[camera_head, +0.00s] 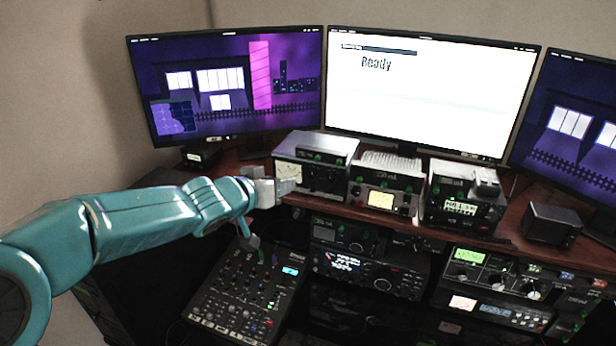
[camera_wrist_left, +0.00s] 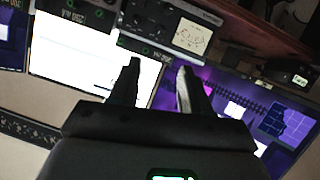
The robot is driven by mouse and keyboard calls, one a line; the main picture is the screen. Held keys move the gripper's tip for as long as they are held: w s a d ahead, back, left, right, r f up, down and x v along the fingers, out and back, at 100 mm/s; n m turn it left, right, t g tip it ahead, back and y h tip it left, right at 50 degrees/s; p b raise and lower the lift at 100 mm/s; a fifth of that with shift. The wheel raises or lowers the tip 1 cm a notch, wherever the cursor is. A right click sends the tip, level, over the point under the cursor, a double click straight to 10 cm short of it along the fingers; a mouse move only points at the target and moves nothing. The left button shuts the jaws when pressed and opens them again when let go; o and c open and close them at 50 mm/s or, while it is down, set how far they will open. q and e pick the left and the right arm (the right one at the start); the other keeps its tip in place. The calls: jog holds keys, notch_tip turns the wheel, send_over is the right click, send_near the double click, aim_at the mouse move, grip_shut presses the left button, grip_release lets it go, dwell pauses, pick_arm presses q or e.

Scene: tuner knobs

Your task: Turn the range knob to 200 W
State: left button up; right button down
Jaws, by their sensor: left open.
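My left gripper (camera_head: 284,186) reaches in from the left to just in front of the left box on the desk shelf, a grey-and-black tuner (camera_head: 325,179) with a pale meter. In the left wrist view, the gripper (camera_wrist_left: 159,68) has its two dark fingers apart, with nothing between them. The tuner (camera_wrist_left: 160,24) appears upside down beyond the fingertips, with its meter (camera_wrist_left: 192,37) at the right of its face. The gripper hides part of the tuner's front in the head view. I cannot make out the range knob's marks or its setting. My right gripper is not in view.
Two more radio boxes stand right of the tuner, a silver one (camera_head: 383,193) and a black one (camera_head: 460,207). A mixer (camera_head: 245,296) lies below my arm. A white monitor (camera_head: 430,95) reads "Ready". More radio units (camera_head: 365,270) fill the space under the shelf.

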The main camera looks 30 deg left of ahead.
pick_arm(q)
jog(key=b, duration=0.2)
send_near(311, 175)
jog(key=x, duration=0.7)
jog(key=shift+w+d+f, duration=0.15)
jog(key=shift+w, duration=0.2)
jog(key=shift+s, duration=0.35)
jog(key=shift+w, duration=0.3)
grip_shut()
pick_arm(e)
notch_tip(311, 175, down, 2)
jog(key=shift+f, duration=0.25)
